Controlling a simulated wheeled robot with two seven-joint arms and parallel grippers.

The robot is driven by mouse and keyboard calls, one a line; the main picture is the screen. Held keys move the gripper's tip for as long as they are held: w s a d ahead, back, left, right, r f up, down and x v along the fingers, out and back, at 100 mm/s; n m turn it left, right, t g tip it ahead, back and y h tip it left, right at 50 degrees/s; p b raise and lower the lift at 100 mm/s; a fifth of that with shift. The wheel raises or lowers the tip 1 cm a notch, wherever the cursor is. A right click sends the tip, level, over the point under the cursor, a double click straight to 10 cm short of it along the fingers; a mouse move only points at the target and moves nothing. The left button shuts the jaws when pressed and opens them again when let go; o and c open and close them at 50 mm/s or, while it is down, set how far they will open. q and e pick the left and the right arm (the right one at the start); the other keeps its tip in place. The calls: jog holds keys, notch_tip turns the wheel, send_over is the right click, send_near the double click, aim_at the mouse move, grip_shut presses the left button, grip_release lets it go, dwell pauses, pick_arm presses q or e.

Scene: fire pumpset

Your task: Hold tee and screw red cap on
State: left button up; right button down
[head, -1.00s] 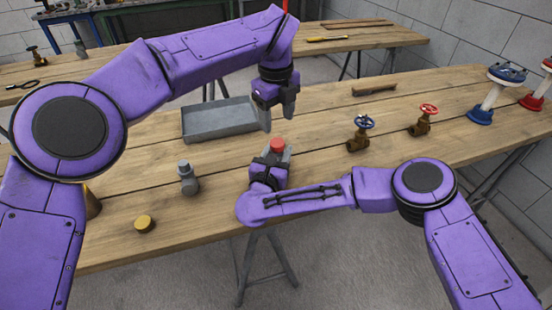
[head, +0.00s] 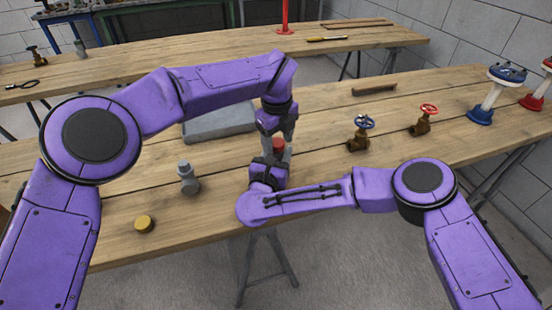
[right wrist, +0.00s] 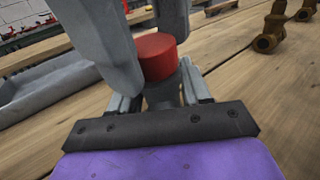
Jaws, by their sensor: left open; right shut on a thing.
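The red cap (head: 279,144) sits on top of the tee; it also shows in the right wrist view (right wrist: 157,56). The grey tee (right wrist: 163,95) is mostly hidden behind the cap and fingers. My right gripper (head: 274,160) is shut on the tee from the near side, low above the table. My left gripper (head: 279,138) is open and points down, with its fingers around the red cap. In the right wrist view its two grey fingers stand to the left of and behind the cap. I cannot tell whether they touch it.
Another grey fitting (head: 187,178) and a yellow cap (head: 144,223) stand on the wooden table to the left. A grey tray (head: 215,125) lies behind. Valves with a blue wheel (head: 362,124) and a red wheel (head: 428,111) stand to the right. Table between them is clear.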

pick_arm(q)
jog(key=c, duration=1.1)
pick_arm(e)
jog(key=shift+f, duration=0.15)
pick_arm(q)
jog(key=shift+o, duration=0.2)
jog(key=m, duration=1.4)
jog(key=shift+s, duration=0.1)
jog(key=o, duration=1.2)
jog(key=shift+d+f, duration=0.1)
jog(key=shift+o, duration=0.2)
notch_tip(320, 180, up, 12)
jog(key=s, duration=0.1)
jog(key=shift+s+a, duration=0.2)
